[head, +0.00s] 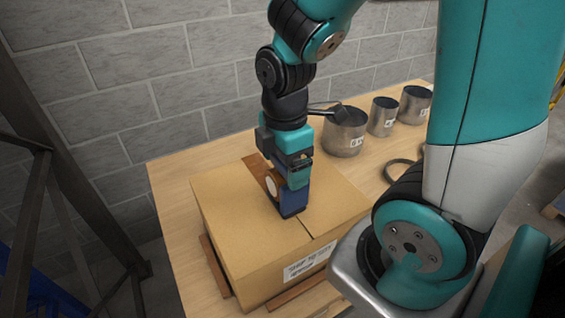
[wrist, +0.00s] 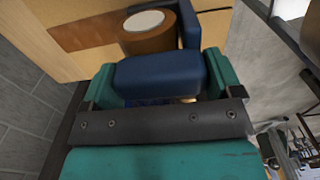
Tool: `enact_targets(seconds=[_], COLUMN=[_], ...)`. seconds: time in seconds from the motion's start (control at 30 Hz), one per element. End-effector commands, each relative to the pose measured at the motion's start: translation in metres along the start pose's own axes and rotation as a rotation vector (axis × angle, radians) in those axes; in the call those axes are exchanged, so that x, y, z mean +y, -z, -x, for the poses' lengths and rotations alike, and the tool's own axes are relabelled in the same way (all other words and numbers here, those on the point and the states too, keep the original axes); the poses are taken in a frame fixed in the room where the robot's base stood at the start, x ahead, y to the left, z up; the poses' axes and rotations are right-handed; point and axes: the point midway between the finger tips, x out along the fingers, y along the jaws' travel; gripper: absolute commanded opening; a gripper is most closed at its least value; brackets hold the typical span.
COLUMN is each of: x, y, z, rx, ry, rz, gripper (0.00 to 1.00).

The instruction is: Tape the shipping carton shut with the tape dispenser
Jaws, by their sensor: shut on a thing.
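The shipping carton (head: 235,226) sits on the wooden table, its top flaps closed with a seam running toward the front. A strip of brown tape (head: 257,172) lies on the back part of the seam; it also shows in the wrist view (wrist: 88,33). My gripper (head: 291,187) is shut on the blue tape dispenser (head: 291,207), which stands on the carton's top near the middle of the seam. In the wrist view the dispenser's blue body (wrist: 158,75) is between the teal fingers, with the brown tape roll (wrist: 150,36) beyond it. The dispenser's underside is hidden.
Wooden strips (head: 214,265) lie along the carton's lower edges. Metal cans (head: 344,136) stand behind on the table (head: 170,180), one holding a dark tool. A dark ring (head: 396,170) lies to the right. A block wall stands behind, and a dark steel frame is at left.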

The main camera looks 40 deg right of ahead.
Motion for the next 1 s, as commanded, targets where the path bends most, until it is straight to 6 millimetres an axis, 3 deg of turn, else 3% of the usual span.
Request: enact_targets(seconds=[1.0], x=[-0.033], y=[0.0], z=[0.002], rx=[0.0], ry=[0.001], rz=[0.0], gripper=[0.58])
